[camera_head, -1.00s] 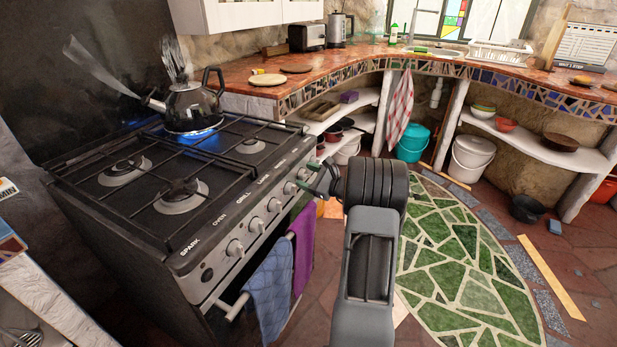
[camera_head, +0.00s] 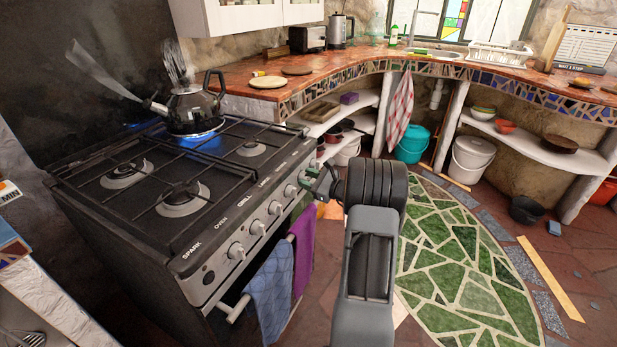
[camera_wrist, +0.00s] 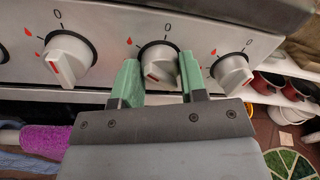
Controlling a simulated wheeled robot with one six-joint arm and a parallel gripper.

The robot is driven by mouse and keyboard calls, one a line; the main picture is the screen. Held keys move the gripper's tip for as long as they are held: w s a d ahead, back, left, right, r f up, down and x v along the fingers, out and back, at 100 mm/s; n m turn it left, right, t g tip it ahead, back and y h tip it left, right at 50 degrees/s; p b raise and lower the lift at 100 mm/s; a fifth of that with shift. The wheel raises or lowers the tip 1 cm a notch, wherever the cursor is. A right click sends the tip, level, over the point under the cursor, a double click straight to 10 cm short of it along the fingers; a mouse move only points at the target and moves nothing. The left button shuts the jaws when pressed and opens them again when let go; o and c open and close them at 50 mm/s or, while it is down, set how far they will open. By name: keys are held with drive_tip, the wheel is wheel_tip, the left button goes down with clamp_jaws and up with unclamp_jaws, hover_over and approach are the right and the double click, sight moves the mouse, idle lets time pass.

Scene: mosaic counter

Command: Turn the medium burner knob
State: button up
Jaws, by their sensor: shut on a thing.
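My gripper (camera_wrist: 160,82) has its green fingers on both sides of a white stove knob (camera_wrist: 161,66), closed on it. The held knob's red mark faces down and slightly left; a "0" is printed above it. Another knob (camera_wrist: 68,59) is to its left and one (camera_wrist: 232,72) to its right, both free. In the head view my gripper (camera_head: 318,183) is at the right end of the stove's (camera_head: 184,262) knob row, and its fingers partly hide the held knob. The label over that knob is too small to read.
A steaming black kettle (camera_head: 194,110) stands on a back burner with a blue flame. Blue (camera_head: 271,293) and purple (camera_head: 303,248) towels hang on the oven rail below the knobs. A green mosaic floor (camera_head: 460,260) lies open to the right.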

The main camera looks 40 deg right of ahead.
drive_tip(key=m+p, duration=0.2)
drive_tip(key=p, duration=0.1)
drive_tip(key=shift+d+r+m, duration=0.1)
drive_tip(key=shift+r+m, duration=0.2)
drive_tip(key=shift+r, duration=0.1)
drive_tip(key=m+p, duration=0.3)
drive_tip(key=p, duration=0.1)
drive_tip(key=shift+g, duration=0.3)
drive_tip(key=m+p, duration=0.4)
drive_tip(key=shift+f+m, duration=0.15)
drive_tip(key=shift+m, duration=0.55)
drive_tip(key=o, duration=0.9)
drive_tip(key=shift+f, duration=0.15)
drive_tip(key=v, duration=1.3)
drive_tip(key=shift+s+d+p, duration=0.25)
drive_tip(key=shift+d+p, duration=0.05)
drive_tip(key=shift+p, duration=0.1)
